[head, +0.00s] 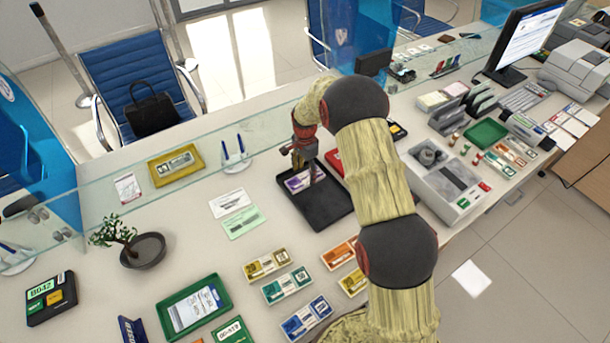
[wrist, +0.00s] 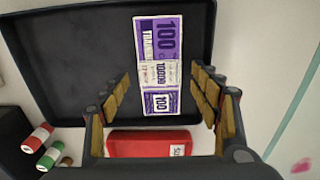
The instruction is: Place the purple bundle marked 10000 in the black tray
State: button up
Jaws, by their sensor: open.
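The purple bundle (head: 297,183), marked 10000, lies flat in the black tray (head: 327,215). In the wrist view, the bundle (wrist: 157,65) rests on the floor of the tray (wrist: 80,60), towards one side. My gripper (head: 311,176) is over the tray, directly above the bundle. In the wrist view, the fingers of my gripper (wrist: 162,82) are spread apart on either side of the bundle, with clear gaps. My arm hides part of the counter right of the tray in the head view.
A red item (wrist: 150,143) sits beside the black tray. A yellow tray (head: 176,166) and white and green slips (head: 236,212) lie to the left. Several coloured bundles (head: 287,284) lie in front. A glass partition (head: 120,185) runs along the back.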

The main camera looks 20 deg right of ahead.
notch_tip(320, 180, up, 10)
jog(key=p, duration=0.2)
notch_tip(320, 180, up, 10)
jog(key=n+t, duration=0.1)
jog(key=n, duration=0.1)
send_over(305, 178)
jog(key=s, duration=0.4)
jog(key=s+r+n+t, duration=0.2)
jog(key=s+r+n, duration=0.2)
jog(key=s+r, duration=0.8)
jog(key=s+r+n+t, duration=0.1)
jog(key=s+r+n, duration=0.2)
jog(key=s, duration=0.9)
jog(key=s+r+n+t, duration=0.1)
jog(key=s+r+n, duration=0.2)
jog(key=s, duration=1)
jog(key=shift+r+n+t, duration=0.15)
jog(key=shift+n+t, duration=0.15)
jog(key=shift+n, duration=0.7)
